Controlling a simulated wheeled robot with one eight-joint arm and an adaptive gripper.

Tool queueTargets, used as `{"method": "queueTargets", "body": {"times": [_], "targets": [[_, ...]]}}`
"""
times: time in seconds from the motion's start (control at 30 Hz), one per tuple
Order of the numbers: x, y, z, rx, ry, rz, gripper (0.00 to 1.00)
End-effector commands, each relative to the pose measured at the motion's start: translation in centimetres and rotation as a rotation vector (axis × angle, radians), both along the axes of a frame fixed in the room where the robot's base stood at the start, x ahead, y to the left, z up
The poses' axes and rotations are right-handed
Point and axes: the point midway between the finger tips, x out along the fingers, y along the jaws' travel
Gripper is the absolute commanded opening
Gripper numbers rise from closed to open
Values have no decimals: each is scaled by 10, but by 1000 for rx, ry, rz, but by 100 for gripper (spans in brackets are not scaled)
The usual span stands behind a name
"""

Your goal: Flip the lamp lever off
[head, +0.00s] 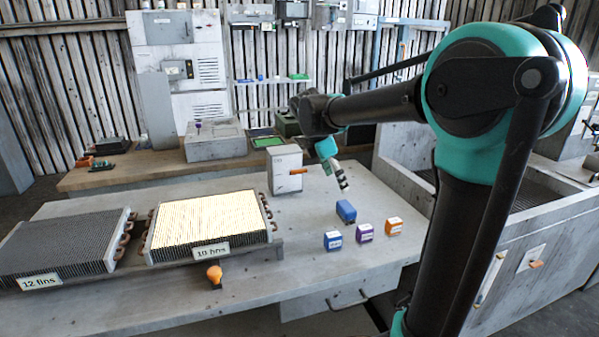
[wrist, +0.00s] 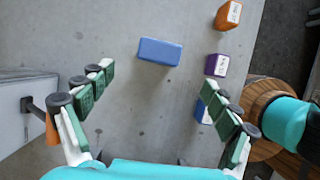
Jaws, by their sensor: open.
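A grey box (head: 284,170) with a small label, too small to read, stands on the workbench. An orange lever (head: 299,171) sticks out level to the right from its face. In the wrist view the box (wrist: 22,115) is at the left edge, with the lever's orange handle (wrist: 51,130) on a dark pivot beside my left finger. My gripper (head: 342,177) is open and empty above the bench, to the right of the lever and apart from it. In the wrist view its green-padded fingers (wrist: 160,82) are spread wide. The right panel of fins (head: 208,222) glows brightly.
A blue block (head: 346,211) lies below my gripper, with a smaller blue block (head: 333,241), a purple block (head: 364,232) and an orange block (head: 393,227) nearby. A dark finned panel (head: 65,245) and an orange knob (head: 214,274) are at the left. The bench around the blocks is clear.

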Motion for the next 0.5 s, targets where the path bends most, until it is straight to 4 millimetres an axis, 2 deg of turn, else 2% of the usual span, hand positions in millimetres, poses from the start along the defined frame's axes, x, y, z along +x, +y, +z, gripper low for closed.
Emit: {"method": "queueTargets", "body": {"times": [0.03, 0.27, 0.5], "targets": [[0, 0, 0, 0, 0, -1, 83], [9, 10, 12, 57, -56, -118, 54], [30, 38, 48, 229, -192, -485, 24]]}}
